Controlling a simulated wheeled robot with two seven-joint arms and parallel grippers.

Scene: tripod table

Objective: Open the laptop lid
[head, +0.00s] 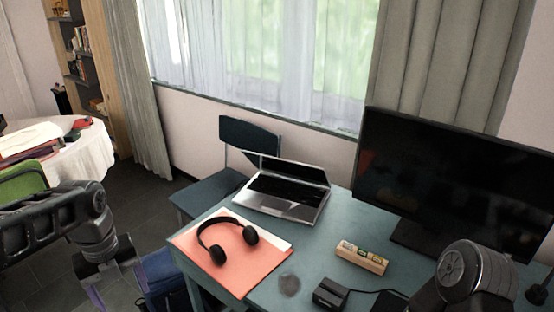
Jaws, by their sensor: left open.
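A silver laptop (277,205) stands on the blue-green desk (330,240), near its back left side. Its lid (290,168) is raised from the base, with the dark inner face showing and the dark keyboard in view. The exact lid angle is hard to tell. My left gripper (118,296) is at the lower left, off the desk's left side and well apart from the laptop. It is open, and its tips are partly cut off by the frame's bottom edge. My right arm shows at the lower right, but its gripper is out of view.
Black headphones (212,249) lie on an orange folder (240,272) in front of the laptop. A monitor (450,175) stands at the right.

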